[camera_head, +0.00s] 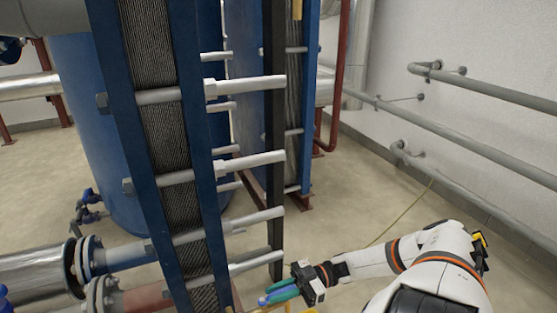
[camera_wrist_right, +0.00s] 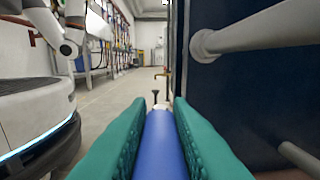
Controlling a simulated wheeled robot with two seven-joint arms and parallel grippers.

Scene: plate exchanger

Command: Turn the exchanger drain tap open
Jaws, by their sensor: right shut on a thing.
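The plate exchanger (camera_head: 160,140) stands at left centre in the head view, its ridged plate pack between dark blue end frames with pale tie bars. My right gripper (camera_head: 281,291) is low beside its foot. Its green fingers are shut on a blue lever (camera_wrist_right: 160,145), which runs lengthwise between them in the right wrist view; it looks like the drain tap's handle. The tap's body is hidden, so I cannot tell how far it is turned. My left gripper is in neither view.
Tie bar ends (camera_head: 255,262) jut out just above my right gripper. A dark post (camera_head: 275,150) stands behind them. Flanged pipes (camera_head: 110,258) lie at lower left. Grey wall pipes (camera_head: 470,145) run along the right. The floor between is mostly clear.

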